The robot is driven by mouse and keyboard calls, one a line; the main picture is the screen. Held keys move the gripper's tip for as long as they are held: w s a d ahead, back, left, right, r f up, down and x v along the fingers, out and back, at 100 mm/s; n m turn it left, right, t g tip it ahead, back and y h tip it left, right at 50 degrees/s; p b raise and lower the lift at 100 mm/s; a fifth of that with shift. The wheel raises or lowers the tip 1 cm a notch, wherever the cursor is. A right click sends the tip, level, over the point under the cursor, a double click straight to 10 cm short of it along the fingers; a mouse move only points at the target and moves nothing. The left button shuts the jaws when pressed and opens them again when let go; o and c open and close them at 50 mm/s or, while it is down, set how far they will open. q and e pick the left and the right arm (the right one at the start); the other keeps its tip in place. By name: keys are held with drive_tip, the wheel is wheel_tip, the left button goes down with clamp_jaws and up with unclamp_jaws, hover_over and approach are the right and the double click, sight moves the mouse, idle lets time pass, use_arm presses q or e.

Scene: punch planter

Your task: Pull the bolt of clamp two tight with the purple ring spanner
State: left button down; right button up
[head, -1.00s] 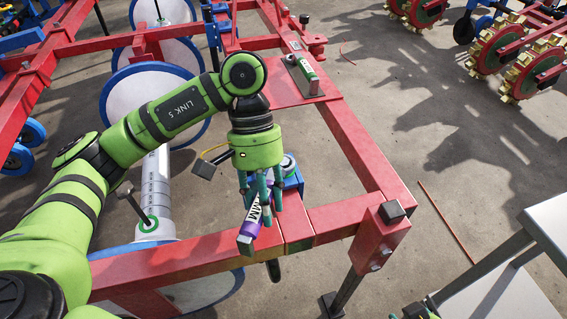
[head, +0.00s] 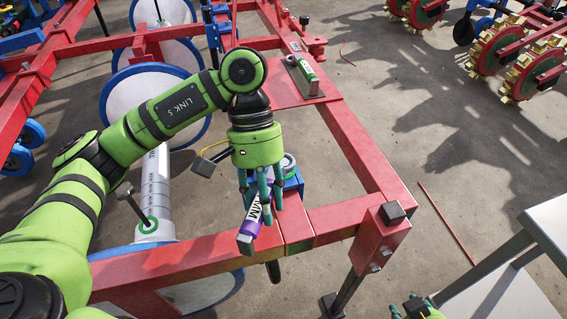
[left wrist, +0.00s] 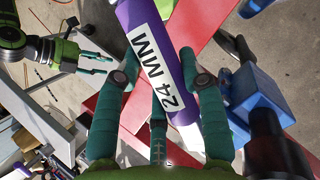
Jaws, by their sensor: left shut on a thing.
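The purple ring spanner (head: 251,223), labelled 24 MM, is held in my left gripper (head: 260,203) over the red frame beam. In the left wrist view the spanner (left wrist: 157,53) lies between the teal fingers (left wrist: 160,95), which are shut on it. Its grey end points toward the near side; its other end is hidden in the head view. A blue clamp (head: 294,182) sits on the beam just behind the gripper, and shows in the left wrist view (left wrist: 258,97). I cannot make out its bolt or whether the ring is on it. My right gripper (left wrist: 108,65) is open and empty.
The red frame (head: 355,150) runs back from the near corner post (head: 380,240). A red plate with a green-labelled tool (head: 305,68) lies behind. A grey table (head: 545,225) stands at the right. A white cylinder (head: 156,195) is left of the gripper.

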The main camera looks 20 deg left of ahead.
use_arm(q)
drive_tip(key=shift+r, duration=1.4)
drive_tip(key=shift+r+p, duration=1.05)
drive_tip(key=shift+r, duration=1.05)
drive_tip(key=shift+r+p, duration=0.55)
drive_tip(key=shift+r, duration=0.35)
use_arm(e)
wheel_tip(320, 180, up, 3)
drive_tip(key=shift+r, duration=0.1)
